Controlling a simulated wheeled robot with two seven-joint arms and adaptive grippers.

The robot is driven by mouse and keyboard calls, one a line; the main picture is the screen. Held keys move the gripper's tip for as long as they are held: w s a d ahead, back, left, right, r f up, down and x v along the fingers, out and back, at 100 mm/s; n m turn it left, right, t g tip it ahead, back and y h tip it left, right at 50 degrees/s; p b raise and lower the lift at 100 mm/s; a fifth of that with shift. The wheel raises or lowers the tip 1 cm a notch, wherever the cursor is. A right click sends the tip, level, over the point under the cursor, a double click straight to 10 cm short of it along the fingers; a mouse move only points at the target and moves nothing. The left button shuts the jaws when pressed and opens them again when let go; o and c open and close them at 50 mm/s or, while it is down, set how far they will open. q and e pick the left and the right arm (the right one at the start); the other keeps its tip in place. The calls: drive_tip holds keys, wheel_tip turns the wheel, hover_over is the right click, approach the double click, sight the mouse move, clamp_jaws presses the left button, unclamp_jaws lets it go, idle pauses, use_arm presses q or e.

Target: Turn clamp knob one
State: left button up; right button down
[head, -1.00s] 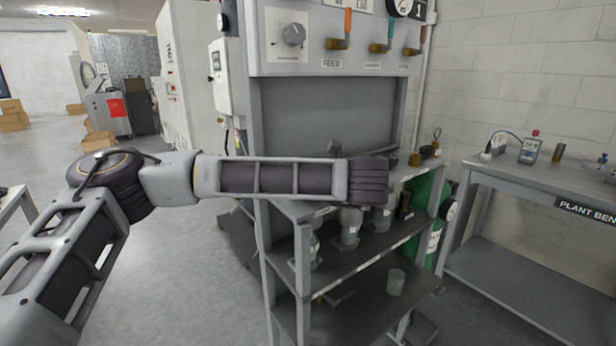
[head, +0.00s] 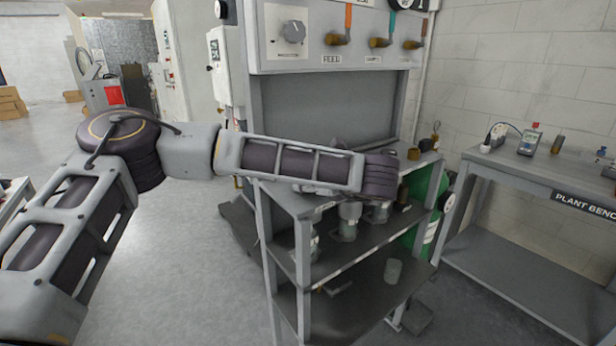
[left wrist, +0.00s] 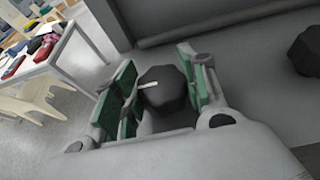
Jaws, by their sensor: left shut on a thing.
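In the left wrist view, a dark faceted clamp knob (left wrist: 165,88) with a white mark on it sits between the green pads of my left gripper (left wrist: 163,95). The pads are shut on it from both sides. A second dark knob (left wrist: 306,50) shows at the right edge of that view, apart from the gripper. In the head view, my left arm reaches from the left across to the grey washer stand (head: 340,115). My arm hides the left gripper and the held knob there. My right gripper is in neither view.
The stand's upper panel carries a grey dial (head: 292,32) and several valves with coloured handles. Shelves below hold clear vessels (head: 349,222). A green cylinder (head: 432,225) stands behind the stand's right side. A plant bench (head: 520,168) is at right. Floor at left is open.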

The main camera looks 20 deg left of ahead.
use_arm(q)
drive_tip(key=shift+f, duration=0.1)
idle(0.3)
drive_tip(key=o, duration=1)
drive_tip(key=shift+o, duration=0.2)
drive_tip(key=shift+d, duration=0.1)
drive_tip(key=shift+v, duration=0.9)
drive_tip(key=v, duration=1)
drive_tip(key=shift+s, duration=0.1)
